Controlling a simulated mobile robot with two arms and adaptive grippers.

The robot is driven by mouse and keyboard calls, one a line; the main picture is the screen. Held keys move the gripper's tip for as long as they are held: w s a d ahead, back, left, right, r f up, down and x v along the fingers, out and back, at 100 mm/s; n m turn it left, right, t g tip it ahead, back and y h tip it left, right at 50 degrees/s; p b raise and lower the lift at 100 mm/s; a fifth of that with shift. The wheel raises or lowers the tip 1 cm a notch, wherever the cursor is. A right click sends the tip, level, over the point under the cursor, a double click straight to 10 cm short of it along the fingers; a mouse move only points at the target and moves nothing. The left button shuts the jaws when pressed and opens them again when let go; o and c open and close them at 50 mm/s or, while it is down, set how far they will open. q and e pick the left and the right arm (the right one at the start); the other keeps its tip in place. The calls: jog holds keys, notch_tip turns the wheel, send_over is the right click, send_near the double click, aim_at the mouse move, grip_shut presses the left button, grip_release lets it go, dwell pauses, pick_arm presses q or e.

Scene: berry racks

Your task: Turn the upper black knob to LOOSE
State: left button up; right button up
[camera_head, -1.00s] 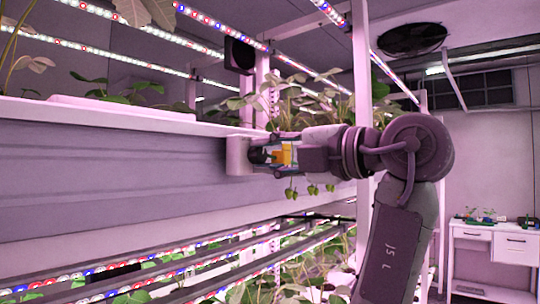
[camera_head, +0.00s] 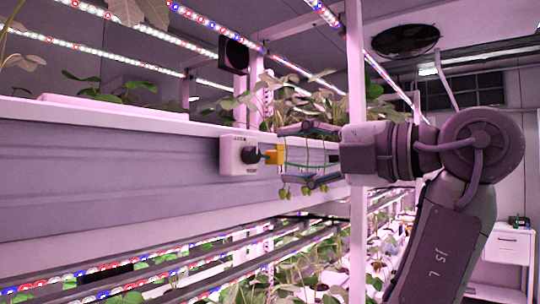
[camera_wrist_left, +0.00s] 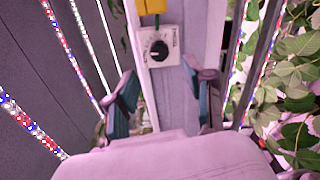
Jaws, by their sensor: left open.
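The black knob (camera_head: 252,156) sits on a white box (camera_head: 233,154) fixed to the rack's side beam. In the left wrist view the knob (camera_wrist_left: 159,50) shows on a white plate (camera_wrist_left: 152,35) with small print that I cannot read, so I cannot tell its setting. My left gripper (camera_head: 284,156) is open and empty. Its two fingers are spread above and below the knob's height, a short way to the right of it and apart from it. Only one knob shows. My right gripper is not in view.
A yellow block (camera_head: 274,155) with a green lead is beside the knob, level with my fingertips. Strawberry plants (camera_head: 310,105) and hanging green berries (camera_head: 283,193) are close to the fingers. A white rack post (camera_head: 355,75) stands near my wrist.

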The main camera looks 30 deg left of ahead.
pick_arm(q)
jog(key=d, duration=0.5)
jog(key=shift+s+d, duration=0.25)
jog(key=shift+d, duration=0.05)
